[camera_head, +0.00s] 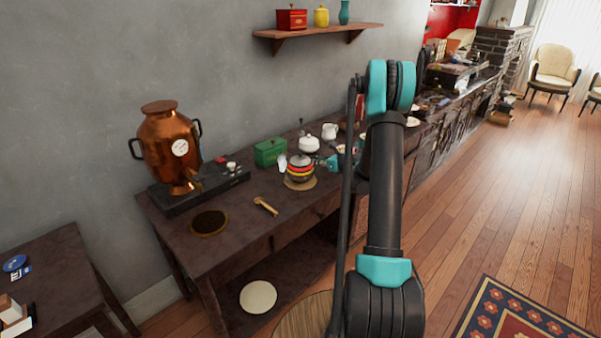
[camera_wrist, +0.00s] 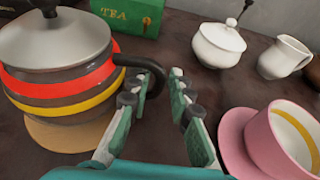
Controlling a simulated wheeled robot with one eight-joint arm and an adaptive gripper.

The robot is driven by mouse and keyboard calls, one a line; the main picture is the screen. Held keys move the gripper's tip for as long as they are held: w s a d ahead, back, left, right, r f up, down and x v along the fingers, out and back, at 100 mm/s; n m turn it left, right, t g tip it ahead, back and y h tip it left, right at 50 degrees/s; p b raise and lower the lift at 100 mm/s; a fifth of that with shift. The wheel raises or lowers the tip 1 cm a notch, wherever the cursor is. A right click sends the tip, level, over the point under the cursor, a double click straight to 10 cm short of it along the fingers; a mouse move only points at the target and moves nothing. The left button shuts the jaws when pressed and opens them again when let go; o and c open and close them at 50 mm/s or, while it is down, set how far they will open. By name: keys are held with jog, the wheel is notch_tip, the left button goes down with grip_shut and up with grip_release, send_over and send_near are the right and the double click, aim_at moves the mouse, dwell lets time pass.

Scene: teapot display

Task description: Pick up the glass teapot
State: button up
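A round teapot (camera_head: 300,168) with a grey lid and red and yellow bands stands upright on a round tan mat on the long dark table. In the wrist view the teapot (camera_wrist: 62,88) is at the left, its dark body showing between the bands. Its black curved handle (camera_wrist: 148,68) points toward my gripper (camera_wrist: 160,84). My gripper is open, with the handle's outer bend at the fingertips, close to the left finger. I cannot tell whether they touch. In the head view my gripper (camera_head: 331,163) is just right of the teapot, partly hidden by my arm.
A pink cup on a saucer (camera_wrist: 232,128) stands close to the right finger. A white lidded bowl (camera_wrist: 217,45), a white jug (camera_wrist: 285,57) and a green tea box (camera_wrist: 128,15) stand behind. A copper samovar (camera_head: 168,145) stands at the table's left.

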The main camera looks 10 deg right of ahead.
grip_shut()
dwell(0.3)
jog(key=shift+r, duration=0.2)
dwell(0.4)
notch_tip(320, 180, up, 19)
jog(key=shift+r, duration=0.2)
dwell(1.2)
